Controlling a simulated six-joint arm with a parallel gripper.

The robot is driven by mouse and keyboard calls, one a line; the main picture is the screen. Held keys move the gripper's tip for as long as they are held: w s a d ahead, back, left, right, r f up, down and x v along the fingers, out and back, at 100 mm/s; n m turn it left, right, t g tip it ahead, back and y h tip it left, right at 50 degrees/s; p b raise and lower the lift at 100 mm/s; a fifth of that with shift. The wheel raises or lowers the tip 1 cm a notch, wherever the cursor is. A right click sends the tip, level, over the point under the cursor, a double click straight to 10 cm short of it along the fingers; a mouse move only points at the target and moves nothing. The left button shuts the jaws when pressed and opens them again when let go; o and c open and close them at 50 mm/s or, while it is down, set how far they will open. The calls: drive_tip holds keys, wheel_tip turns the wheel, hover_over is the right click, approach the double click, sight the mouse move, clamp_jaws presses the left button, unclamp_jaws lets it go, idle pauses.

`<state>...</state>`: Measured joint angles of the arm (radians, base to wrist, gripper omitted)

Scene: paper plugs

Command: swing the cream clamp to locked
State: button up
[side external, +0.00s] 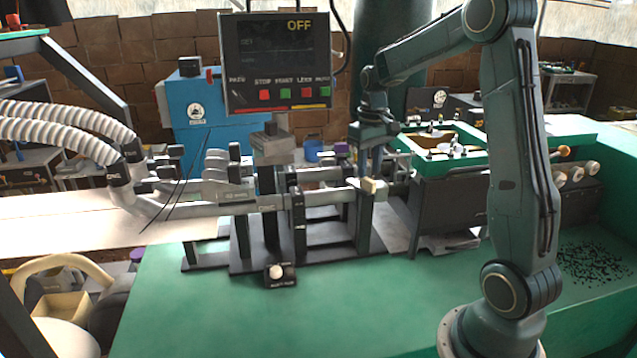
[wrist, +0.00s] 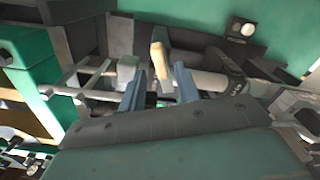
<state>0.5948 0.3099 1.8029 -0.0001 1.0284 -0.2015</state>
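The cream clamp (side external: 371,186) is a short cream handle at the right end of the near grey tube, on the black stand. In the wrist view the cream clamp (wrist: 160,62) shows as a stubby lever pointing up the picture. My gripper (side external: 370,170) points down just above the clamp. In the wrist view my gripper (wrist: 161,71) has two blue-grey fingers apart, with the clamp's lower end in the gap between them and room on both sides. I cannot tell whether a finger touches it. The clamp's pivot is partly hidden.
Parallel grey tubes (side external: 222,190) with black brackets run left from the clamp. A monitor reading OFF (side external: 275,62) stands behind them. A green-topped unit (side external: 440,150) is close right of my gripper. A small black knob box (side external: 279,274) sits in front; the green bench top (side external: 200,310) nearby is clear.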

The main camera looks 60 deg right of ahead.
sight(368, 179)
drive_tip(key=shift+f, duration=0.2)
drive_tip(key=shift+f, duration=1.7)
clamp_jaws()
